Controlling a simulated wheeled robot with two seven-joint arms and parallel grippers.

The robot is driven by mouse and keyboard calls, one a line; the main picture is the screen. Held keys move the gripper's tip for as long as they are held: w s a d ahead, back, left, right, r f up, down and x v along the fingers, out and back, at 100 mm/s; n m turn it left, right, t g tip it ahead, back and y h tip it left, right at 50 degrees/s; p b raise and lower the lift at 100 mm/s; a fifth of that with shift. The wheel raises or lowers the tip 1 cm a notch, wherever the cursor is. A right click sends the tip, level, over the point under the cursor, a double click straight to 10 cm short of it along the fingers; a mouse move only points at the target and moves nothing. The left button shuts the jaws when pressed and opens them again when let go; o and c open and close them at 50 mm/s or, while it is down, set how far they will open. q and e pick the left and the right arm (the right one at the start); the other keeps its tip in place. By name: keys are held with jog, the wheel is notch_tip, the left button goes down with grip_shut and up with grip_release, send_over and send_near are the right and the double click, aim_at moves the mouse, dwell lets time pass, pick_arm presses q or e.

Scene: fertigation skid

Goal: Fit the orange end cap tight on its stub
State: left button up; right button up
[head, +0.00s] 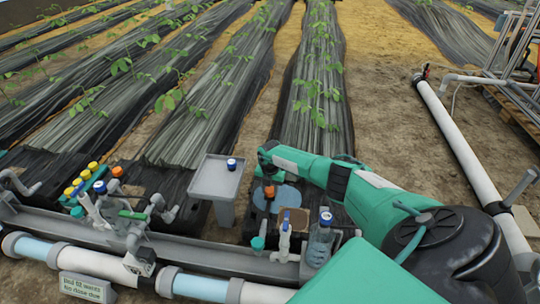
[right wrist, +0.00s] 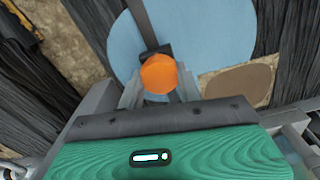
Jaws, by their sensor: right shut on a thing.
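The orange end cap (head: 269,191) is held under my right gripper (head: 268,174), which comes in from the right. In the right wrist view the round orange top of the cap (right wrist: 159,74) sits between the closed fingers (right wrist: 157,88). The cap hangs above the ground near the back of the grey trough, apart from the fittings there. I cannot tell for certain which stub is its own; a short teal-topped fitting (head: 258,243) stands at the trough just in front of it. My left gripper is not in view.
A grey pedestal tray (head: 216,178) with a blue cap (head: 232,164) stands left of the gripper. A white valve (head: 284,242) and a blue-capped bottle (head: 320,243) stand in front. Yellow-capped fittings (head: 93,167) and another orange cap (head: 117,171) are at left.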

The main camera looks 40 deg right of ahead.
jog(key=shift+s+d+f+m, duration=0.1)
jog(key=shift+s+d+m, duration=0.05)
jog(key=shift+m, duration=0.25)
jog(key=shift+r+m+p, duration=0.2)
jog(key=shift+m+p, duration=0.3)
jog(key=shift+p, duration=0.05)
jog(key=shift+f, duration=0.2)
jog(key=shift+r+m, duration=0.15)
jog(key=shift+m, duration=0.35)
jog(key=shift+m+p, duration=0.3)
jog(key=shift+p, duration=0.1)
